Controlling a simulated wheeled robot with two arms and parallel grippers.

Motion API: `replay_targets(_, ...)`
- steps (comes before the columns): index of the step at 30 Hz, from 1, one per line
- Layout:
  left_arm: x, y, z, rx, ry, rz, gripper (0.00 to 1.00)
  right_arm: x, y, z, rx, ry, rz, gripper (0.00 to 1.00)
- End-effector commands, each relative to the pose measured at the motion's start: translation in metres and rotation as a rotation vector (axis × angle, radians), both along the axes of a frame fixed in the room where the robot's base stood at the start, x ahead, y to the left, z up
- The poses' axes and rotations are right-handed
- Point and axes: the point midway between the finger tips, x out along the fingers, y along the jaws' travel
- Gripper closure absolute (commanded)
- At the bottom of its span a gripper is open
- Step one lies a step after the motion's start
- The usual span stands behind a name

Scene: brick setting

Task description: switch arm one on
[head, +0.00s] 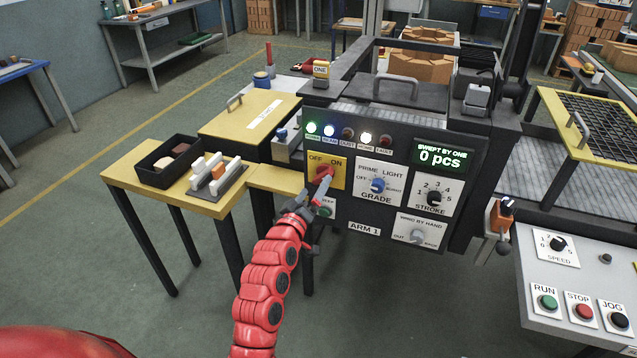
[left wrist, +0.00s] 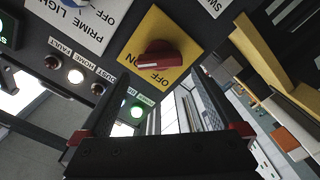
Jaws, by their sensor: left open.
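The OFF/ON switch is a red knob (head: 323,173) on a yellow plate (head: 341,183) at the upper left of the dark panel labelled ARM 1. Which label the knob points to I cannot tell clearly. In the left wrist view the red knob (left wrist: 162,54) is on its tilted yellow plate (left wrist: 148,32), just beyond the fingertips. My left gripper (head: 318,208) is in front of the plate, open, and partly covers the plate's lower area. In the left wrist view the open jaws (left wrist: 160,88) have nothing between them. My right gripper is not in view.
Panel lamps, including a lit green one (head: 311,127), sit above the plate. A yellow side table (head: 205,207) with a black tray (head: 150,170) stands at left.

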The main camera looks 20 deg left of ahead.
Motion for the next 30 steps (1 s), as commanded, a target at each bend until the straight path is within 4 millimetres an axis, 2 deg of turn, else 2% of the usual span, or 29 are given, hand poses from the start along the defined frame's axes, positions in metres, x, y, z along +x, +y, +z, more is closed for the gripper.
replay_targets(9,-0.071,0.003,-0.003,0.000,0.003,0.001,0.00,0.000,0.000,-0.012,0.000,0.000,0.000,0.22)
replay_targets(15,-0.105,0.004,-0.003,0.001,0.005,0.001,0.00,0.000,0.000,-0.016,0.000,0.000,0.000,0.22)
replay_targets(21,-0.120,0.004,-0.001,0.001,0.003,0.001,0.00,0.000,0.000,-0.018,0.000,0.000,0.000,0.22)
replay_targets(30,-0.122,0.004,-0.001,0.001,0.004,-0.001,0.00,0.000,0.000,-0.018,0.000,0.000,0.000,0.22)
